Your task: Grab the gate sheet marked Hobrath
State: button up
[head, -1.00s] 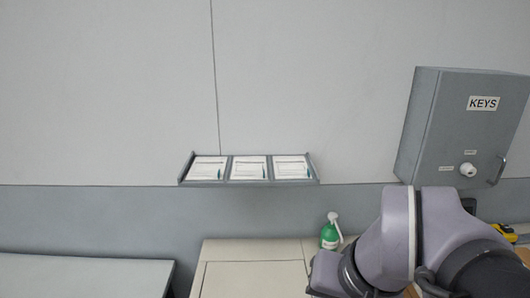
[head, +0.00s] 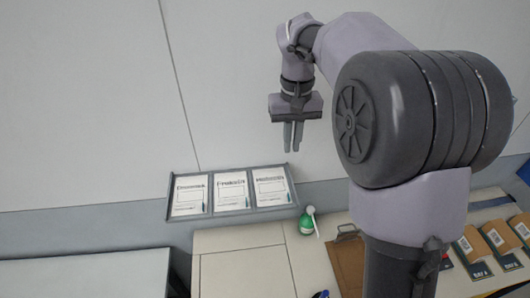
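Three white sheets lie side by side in a grey wall rack (head: 211,196): a left sheet (head: 189,196), a middle sheet (head: 231,192) and a right sheet (head: 272,188). Each has a dark heading, too small and blurred for me to tell which one says Hobrath. A small green mark shows near the lower right of each sheet. My gripper (head: 293,148) points down in the air above the right end of the rack, apart from the sheets. Its fingers look close together and hold nothing visible; their exact gap is unclear.
A green bottle with a white nozzle (head: 307,222) stands on the pale counter (head: 240,268), just right of the rack. A brown clipboard (head: 348,262) and several brown packets on dark cards lie farther right. My arm hides part of the counter.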

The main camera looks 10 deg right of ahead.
jog(key=s+f, duration=0.5)
jog(key=f, duration=0.1)
send_over(288, 194)
notch_tip(288, 194, down, 5)
jog(key=shift+d+f, duration=0.1)
jog(key=shift+d, duration=0.05)
notch_tip(288, 194, down, 5)
jog(key=shift+s+r+p, duration=0.15)
jog(key=shift+p, duration=0.55)
jog(key=shift+w+f, duration=0.2)
jog(key=shift+w, duration=0.15)
jog(key=shift+s+r, duration=0.15)
jog(key=shift+s, duration=0.15)
grip_shut()
jog(key=shift+w, duration=0.1)
